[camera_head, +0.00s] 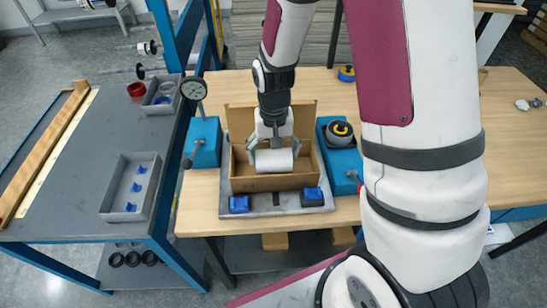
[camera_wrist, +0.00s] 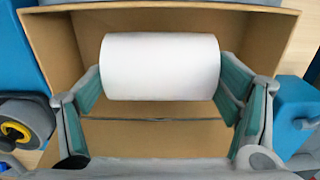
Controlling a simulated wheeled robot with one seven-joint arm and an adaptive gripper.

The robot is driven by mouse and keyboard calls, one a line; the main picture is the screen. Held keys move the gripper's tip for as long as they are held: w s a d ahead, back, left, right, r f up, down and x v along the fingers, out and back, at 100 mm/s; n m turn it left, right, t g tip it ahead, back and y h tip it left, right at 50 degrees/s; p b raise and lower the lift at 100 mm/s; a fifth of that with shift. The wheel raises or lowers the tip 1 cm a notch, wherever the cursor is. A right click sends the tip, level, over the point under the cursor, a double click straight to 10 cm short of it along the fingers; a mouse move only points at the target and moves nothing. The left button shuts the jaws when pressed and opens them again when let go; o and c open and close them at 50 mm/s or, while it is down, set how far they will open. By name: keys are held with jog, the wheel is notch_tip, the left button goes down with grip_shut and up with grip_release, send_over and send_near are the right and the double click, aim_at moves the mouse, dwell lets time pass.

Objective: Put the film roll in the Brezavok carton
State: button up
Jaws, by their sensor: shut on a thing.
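A white film roll (camera_head: 275,161) lies sideways between the fingers of my gripper (camera_head: 272,157). In the wrist view the roll (camera_wrist: 160,66) is held by its two ends, a green-padded finger at each side of my gripper (camera_wrist: 161,84). An open cardboard carton (camera_head: 275,184) stands under and around the gripper; no name is readable on it. Its brown walls also frame the roll in the wrist view (camera_wrist: 55,42). The roll is within the carton's opening, level; I cannot tell whether it touches the bottom.
The carton stands on a grey plate (camera_head: 276,208) with blue blocks at its front corners. Blue units (camera_head: 206,143) flank it, the right one with a black and yellow spool (camera_head: 339,131). A grey bench (camera_head: 85,165) with trays is at left. Wooden table is clear front right.

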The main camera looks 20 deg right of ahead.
jog(key=shift+f, duration=1.1)
jog(key=shift+f, duration=0.15)
jog(key=o, duration=1.2)
